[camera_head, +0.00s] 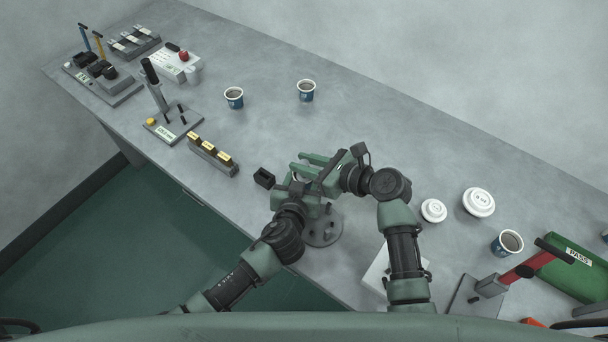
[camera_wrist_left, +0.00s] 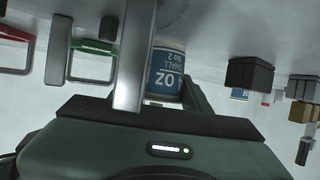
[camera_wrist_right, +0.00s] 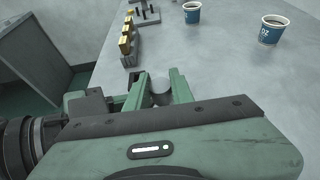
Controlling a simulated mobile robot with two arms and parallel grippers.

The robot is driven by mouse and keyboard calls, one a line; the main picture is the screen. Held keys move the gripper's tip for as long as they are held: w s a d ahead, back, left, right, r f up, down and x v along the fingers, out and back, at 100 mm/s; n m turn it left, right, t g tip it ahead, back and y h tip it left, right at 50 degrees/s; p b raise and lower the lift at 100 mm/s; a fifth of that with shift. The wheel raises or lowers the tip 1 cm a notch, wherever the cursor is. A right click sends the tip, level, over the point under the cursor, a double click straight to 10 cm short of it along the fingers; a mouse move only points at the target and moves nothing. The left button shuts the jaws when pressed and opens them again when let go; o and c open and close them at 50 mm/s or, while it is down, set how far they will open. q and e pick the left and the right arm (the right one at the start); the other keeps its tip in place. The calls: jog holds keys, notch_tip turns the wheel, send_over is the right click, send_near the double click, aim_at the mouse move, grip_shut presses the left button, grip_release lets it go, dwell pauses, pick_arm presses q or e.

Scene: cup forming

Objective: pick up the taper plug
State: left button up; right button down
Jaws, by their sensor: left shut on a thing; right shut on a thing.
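My right gripper (camera_head: 304,160) reaches in from the right, near the middle of the bench. In the right wrist view, a pale grey cylinder, which looks like the taper plug (camera_wrist_right: 160,88), sits between its two green fingers; the gripper is shut on it. The lower part of the plug is hidden by the wrist housing. My left gripper (camera_head: 300,191) is close beside the right one, at its lower left.
A small black box (camera_head: 264,178) stands left of the grippers. A round grey stand (camera_head: 323,232) is just below them. A block with yellow pieces (camera_head: 212,158) lies farther left. Two blue cups (camera_head: 306,91) (camera_head: 234,98) stand beyond. White lids (camera_head: 478,202) lie right.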

notch_tip(320, 180, up, 10)
jog(key=shift+r, duration=0.1)
pick_arm(q)
jog(key=o, duration=1.4)
jog(key=shift+s, duration=0.1)
jog(key=v, duration=1.2)
jog(key=shift+r, duration=0.1)
